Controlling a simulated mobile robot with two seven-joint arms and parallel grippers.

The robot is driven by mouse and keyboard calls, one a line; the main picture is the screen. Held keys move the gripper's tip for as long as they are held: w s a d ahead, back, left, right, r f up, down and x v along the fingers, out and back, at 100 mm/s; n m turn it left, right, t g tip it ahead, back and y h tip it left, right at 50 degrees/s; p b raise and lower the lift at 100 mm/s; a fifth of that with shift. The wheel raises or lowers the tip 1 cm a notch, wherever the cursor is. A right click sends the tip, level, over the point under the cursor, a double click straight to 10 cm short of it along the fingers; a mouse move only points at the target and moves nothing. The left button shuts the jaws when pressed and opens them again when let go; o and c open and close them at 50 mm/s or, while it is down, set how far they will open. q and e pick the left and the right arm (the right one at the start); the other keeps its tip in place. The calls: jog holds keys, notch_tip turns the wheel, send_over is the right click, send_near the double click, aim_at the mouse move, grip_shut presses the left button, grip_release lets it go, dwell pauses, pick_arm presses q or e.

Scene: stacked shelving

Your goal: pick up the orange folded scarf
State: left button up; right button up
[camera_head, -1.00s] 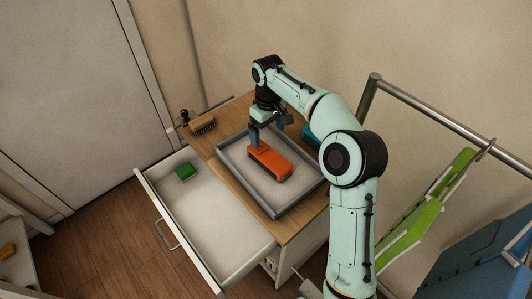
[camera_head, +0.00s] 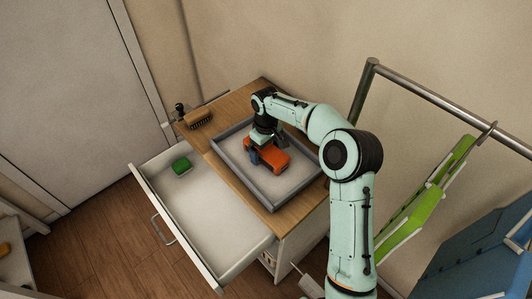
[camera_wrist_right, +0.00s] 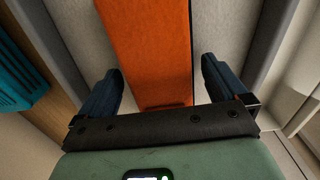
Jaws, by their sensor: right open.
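The orange folded scarf (camera_head: 272,160) lies in a grey tray (camera_head: 240,176) on top of the wooden cabinet. In the right wrist view the scarf (camera_wrist_right: 150,45) runs between the two dark blue fingers of the open gripper (camera_wrist_right: 160,85). A gap shows between the scarf and each finger, wider on the right finger's side near its tip. My left gripper is not in view.
An open white drawer (camera_head: 215,215) holding a green item (camera_head: 181,166) juts out below the tray. A brown brush (camera_head: 198,118) lies on the wooden top (camera_head: 235,102). A teal item (camera_wrist_right: 18,75) lies outside the tray. A metal rail (camera_head: 430,98) with green hanging cloth (camera_head: 425,195) stands right.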

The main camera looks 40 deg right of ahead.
jog(key=shift+r, duration=0.1)
jog(key=c, duration=1.1)
jog(key=shift+c, duration=0.2)
